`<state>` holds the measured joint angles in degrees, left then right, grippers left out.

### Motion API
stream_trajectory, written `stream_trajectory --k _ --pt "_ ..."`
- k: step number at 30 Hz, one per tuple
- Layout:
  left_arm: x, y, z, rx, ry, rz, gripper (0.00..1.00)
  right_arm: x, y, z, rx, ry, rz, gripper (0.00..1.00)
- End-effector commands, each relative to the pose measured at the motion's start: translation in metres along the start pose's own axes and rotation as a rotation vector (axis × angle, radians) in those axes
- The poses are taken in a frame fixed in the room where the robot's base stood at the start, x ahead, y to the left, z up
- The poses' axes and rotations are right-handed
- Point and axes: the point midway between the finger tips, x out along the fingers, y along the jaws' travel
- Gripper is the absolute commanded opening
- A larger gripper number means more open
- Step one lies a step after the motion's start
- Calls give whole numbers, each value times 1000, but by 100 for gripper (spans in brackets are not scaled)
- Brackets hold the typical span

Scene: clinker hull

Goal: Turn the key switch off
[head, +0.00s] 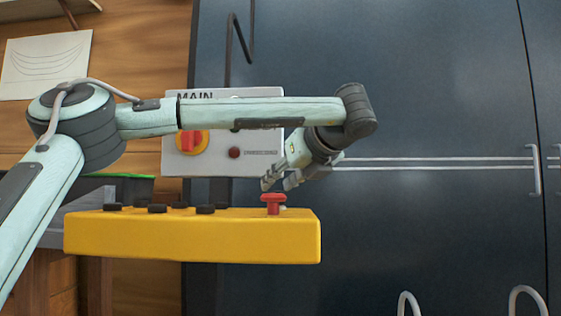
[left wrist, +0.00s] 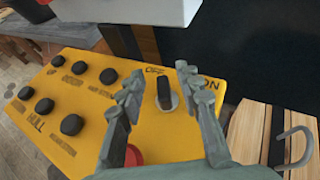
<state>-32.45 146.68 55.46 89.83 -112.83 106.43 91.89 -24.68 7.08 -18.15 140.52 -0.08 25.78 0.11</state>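The key switch (left wrist: 164,93) shows in the left wrist view as a black upright handle on a pale round base, set in the top of the yellow control box (left wrist: 60,110). Its handle's upper end is close to the OFF lettering; ON stands to the right. My left gripper (left wrist: 160,80) is open, its two fingers apart on either side of the switch; I cannot tell whether they touch it. In the head view the left gripper (head: 275,184) is just above the right end of the yellow box (head: 190,240), where the switch is not clearly visible. My right gripper is out of view.
A red mushroom button (head: 273,200) stands close below the left gripper; a finger partly covers it in the wrist view (left wrist: 133,156). Several black buttons (head: 157,208) line the box. A grey MAIN panel (head: 220,168) with a red-and-yellow switch (head: 192,141) is behind.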

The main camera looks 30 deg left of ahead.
Motion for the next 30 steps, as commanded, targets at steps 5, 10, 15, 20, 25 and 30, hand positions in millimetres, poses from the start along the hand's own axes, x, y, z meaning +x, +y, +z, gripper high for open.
stream_trajectory --k 5,10,15,20,25,30 --pt "-14 -2 34 -2 2 -2 34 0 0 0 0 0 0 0" --pt "-23 -1 55 1 0 -4 34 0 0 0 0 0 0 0" --pt "-26 0 65 2 -1 -3 34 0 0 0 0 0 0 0" --pt "-27 1 68 0 -1 -4 34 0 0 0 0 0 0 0" --pt "-27 1 68 0 -1 -3 34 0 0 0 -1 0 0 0" --pt "-27 1 67 0 -2 -4 34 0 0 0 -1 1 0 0"
